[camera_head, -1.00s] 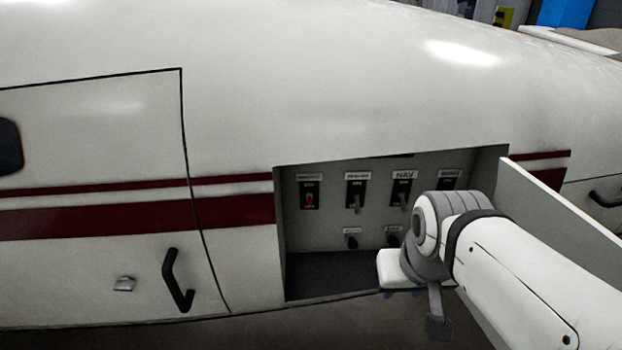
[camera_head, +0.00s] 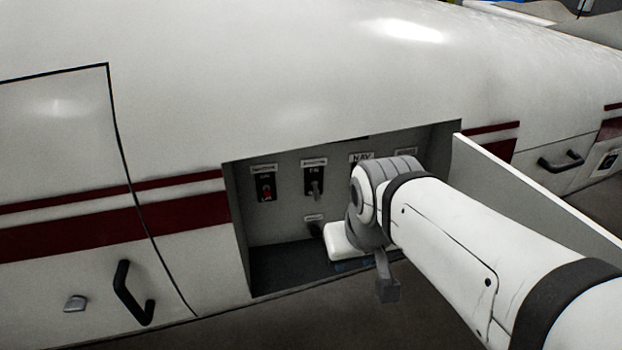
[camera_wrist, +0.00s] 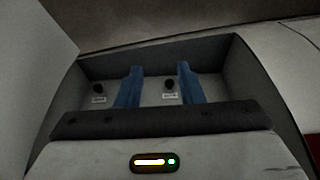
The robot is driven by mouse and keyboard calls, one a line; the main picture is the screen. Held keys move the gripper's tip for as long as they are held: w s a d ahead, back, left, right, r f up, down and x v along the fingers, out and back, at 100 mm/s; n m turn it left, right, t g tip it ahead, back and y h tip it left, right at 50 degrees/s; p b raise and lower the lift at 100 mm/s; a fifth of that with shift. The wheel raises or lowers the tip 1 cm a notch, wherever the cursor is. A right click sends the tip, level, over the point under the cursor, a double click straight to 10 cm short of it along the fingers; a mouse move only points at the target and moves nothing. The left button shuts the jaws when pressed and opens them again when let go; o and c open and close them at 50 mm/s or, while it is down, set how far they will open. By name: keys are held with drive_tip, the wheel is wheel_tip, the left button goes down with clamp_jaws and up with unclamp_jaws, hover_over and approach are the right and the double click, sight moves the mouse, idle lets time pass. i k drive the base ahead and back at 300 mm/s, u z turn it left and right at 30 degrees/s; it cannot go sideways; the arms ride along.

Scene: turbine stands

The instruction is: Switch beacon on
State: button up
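The switch panel (camera_head: 285,220) is recessed in the white aircraft body. My gripper (camera_head: 352,265) is low at the recess, below the switches. In the wrist view its blue fingers (camera_wrist: 160,75) are apart, with nothing held between them.
A black knob (camera_wrist: 169,84) appears between the fingers in the wrist view, and another knob (camera_wrist: 98,88) to their left. The open panel door (camera_head: 530,190) stands right of the recess, beside my arm. A black handle (camera_head: 132,292) protrudes at left.

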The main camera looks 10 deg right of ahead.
sight(314, 184)
drive_tip(key=z, duration=0.8)
drive_tip(key=k, duration=1.9)
drive_tip(key=u, duration=0.7)
drive_tip(key=i, duration=1.5)
